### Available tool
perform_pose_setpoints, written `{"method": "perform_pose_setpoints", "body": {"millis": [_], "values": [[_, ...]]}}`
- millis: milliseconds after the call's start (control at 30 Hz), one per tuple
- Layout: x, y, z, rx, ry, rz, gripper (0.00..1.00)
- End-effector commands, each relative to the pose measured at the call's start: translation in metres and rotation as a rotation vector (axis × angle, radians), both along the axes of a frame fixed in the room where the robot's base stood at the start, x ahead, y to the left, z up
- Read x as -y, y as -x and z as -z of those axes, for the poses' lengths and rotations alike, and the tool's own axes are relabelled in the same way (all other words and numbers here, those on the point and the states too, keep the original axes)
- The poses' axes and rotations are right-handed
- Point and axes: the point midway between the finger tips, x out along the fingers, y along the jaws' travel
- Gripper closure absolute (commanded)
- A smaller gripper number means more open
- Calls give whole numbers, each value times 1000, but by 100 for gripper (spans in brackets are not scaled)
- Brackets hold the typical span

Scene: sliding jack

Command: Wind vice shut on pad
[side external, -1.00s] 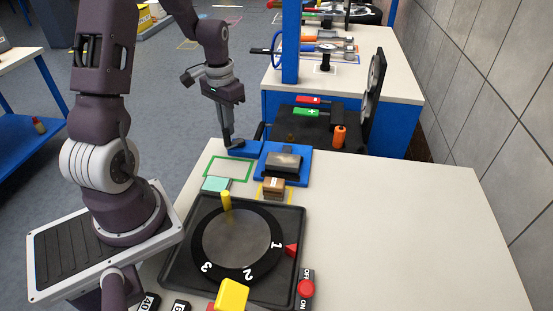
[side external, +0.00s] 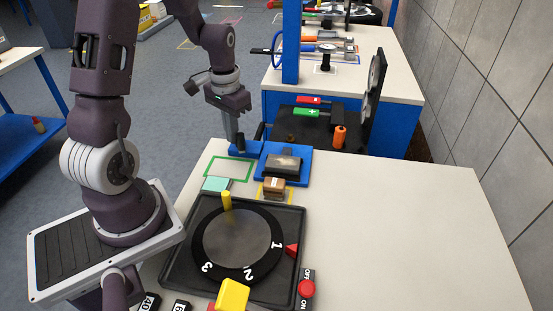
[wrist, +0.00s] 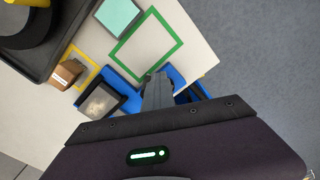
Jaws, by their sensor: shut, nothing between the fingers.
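The blue vice (side external: 298,152) stands at the table's far end. A dark block with a grey top (side external: 283,166) sits on it; it also shows in the wrist view (wrist: 101,101). I cannot tell whether this is the pad or a jaw. A blue arm of the vice reaches left, with a small dark upright handle (side external: 240,145) at its end. My gripper (side external: 229,140) is shut and empty, pointing down beside the handle's left. Contact is unclear. In the wrist view the grey fingers (wrist: 157,90) hide part of the blue vice (wrist: 178,74).
A teal block (side external: 216,184) lies beside an empty green outline (side external: 229,168). A brown block (side external: 274,184) sits in a yellow outline in front of the vice. A black turntable tray (side external: 178,262) with a yellow peg is nearer. The table's right side is clear.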

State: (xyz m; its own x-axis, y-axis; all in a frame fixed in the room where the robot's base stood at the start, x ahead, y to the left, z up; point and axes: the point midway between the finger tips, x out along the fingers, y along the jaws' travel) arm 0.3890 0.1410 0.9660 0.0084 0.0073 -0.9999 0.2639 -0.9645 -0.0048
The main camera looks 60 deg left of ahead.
Motion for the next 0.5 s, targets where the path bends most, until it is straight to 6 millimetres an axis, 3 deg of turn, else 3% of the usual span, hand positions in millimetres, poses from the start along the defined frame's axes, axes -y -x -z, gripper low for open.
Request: {"method": "perform_pose_setpoints", "body": {"millis": [100, 500], "values": [[12, 0, 2, -16, 14, 11, 100], [12, 2, 3, -21, 20, 15, 100]]}}
